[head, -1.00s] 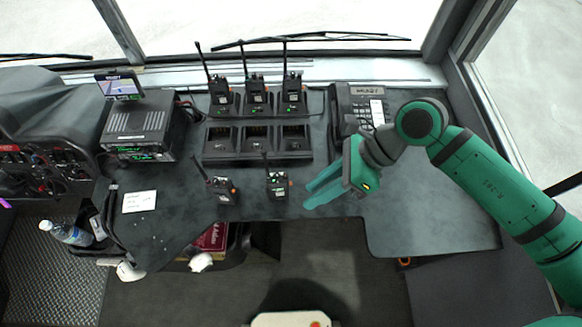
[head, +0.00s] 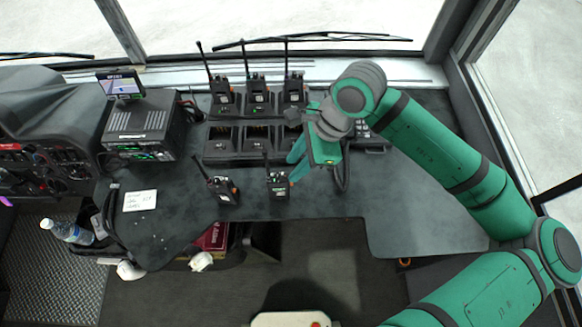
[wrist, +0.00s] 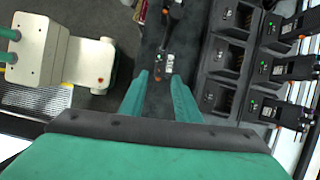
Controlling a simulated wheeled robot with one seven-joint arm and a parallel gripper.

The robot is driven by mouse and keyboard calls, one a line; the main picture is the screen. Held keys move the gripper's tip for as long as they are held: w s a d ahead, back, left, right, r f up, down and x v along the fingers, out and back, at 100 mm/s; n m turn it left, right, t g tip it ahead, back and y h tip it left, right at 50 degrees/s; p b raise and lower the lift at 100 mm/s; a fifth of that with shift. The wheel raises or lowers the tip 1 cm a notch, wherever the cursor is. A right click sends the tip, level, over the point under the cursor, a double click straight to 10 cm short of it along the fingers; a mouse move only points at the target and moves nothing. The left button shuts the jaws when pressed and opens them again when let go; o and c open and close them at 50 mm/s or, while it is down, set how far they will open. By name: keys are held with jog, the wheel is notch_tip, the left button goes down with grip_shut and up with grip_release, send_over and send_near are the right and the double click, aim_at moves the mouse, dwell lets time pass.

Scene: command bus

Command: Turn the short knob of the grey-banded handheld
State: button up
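Two black handhelds stand on the dark desk. One (head: 278,186) is just left of my gripper (head: 293,168), and the other (head: 223,190) is further left. Three more handhelds, left (head: 223,97), middle (head: 257,97) and right (head: 293,92), stand in the back row of the charger. I cannot tell which one has the grey band, and the knobs are too small to make out. In the wrist view, my gripper (wrist: 160,82) is open and empty, its fingers spread with a handheld (wrist: 166,64) showing between and beyond the tips.
The charger (head: 222,146) has an empty front row close behind my gripper. A desk phone (head: 372,142) is partly hidden behind my arm. A radio box (head: 140,130) and a white note (head: 140,200) lie left. The desk at right front is clear.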

aim_at(287, 175)
jog(key=shift+x, duration=1.55)
jog(key=shift+c, duration=0.3)
grip_shut()
jog(key=shift+n+g, duration=0.3)
jog(key=shift+n, duration=0.4)
jog(key=shift+o, duration=0.3)
grip_release()
